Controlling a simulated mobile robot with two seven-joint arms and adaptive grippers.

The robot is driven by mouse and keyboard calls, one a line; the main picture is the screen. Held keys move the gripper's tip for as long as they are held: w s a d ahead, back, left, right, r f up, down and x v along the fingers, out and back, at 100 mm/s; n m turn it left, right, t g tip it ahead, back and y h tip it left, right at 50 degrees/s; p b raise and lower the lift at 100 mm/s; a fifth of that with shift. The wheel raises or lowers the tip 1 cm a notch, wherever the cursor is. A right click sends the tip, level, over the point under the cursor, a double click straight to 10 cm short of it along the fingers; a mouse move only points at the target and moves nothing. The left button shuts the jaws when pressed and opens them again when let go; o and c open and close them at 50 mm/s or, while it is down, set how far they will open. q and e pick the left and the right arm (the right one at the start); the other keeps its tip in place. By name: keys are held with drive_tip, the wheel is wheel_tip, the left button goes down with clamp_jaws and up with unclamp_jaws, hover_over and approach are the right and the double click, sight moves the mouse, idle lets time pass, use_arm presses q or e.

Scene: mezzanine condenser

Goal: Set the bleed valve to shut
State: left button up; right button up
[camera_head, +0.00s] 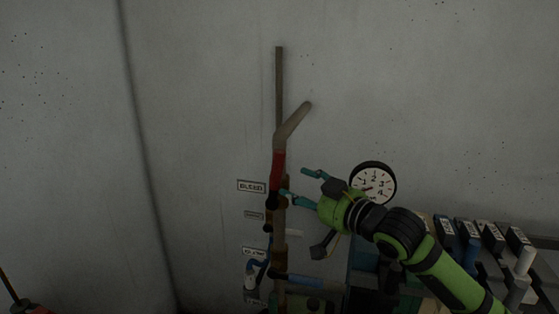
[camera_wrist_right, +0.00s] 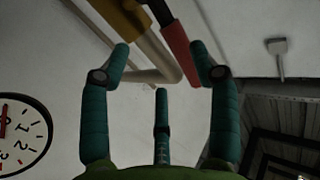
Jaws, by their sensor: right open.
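The bleed valve's red lever (camera_head: 277,168) stands nearly upright along a brown vertical pipe, beside a small sign (camera_head: 252,186) that seems to read BLEED. My right gripper (camera_head: 294,182), with teal fingers, is open just right of the lever's lower part. In the wrist view the red lever (camera_wrist_right: 178,45) shows beyond the spread fingers (camera_wrist_right: 160,65), near the right one. The fingers are not closed around it, and I cannot tell whether one touches it. The lever's pivot is dark and partly hidden by a finger. My left gripper is out of view.
A round gauge (camera_head: 373,183) is on the wall behind my right wrist. A beige pipe stub (camera_head: 293,122) slants up right above the lever. A blue lever (camera_head: 300,281) and labelled valves are below. Labelled switches (camera_head: 467,235) stand at the right.

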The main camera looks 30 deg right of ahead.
sight(280, 164)
drive_tip(key=shift+t+y, duration=0.3)
drive_tip(key=shift+y, duration=0.1)
drive_tip(key=w+r+p, duration=0.2)
drive_tip(key=w+a+r+p, duration=0.1)
drive_tip(key=w+r+p, duration=0.1)
drive_tip(key=w, duration=0.1)
drive_tip(key=shift+w+a+r, duration=0.1)
drive_tip(key=shift+a+r, duration=0.05)
drive_tip(key=shift+r, duration=0.2)
drive_tip(key=shift+w+a+f+p, duration=0.1)
drive_tip(key=shift+w+f+p, duration=0.2)
drive_tip(key=shift+w, duration=0.4)
drive_tip(key=shift+c, duration=0.4)
clamp_jaws()
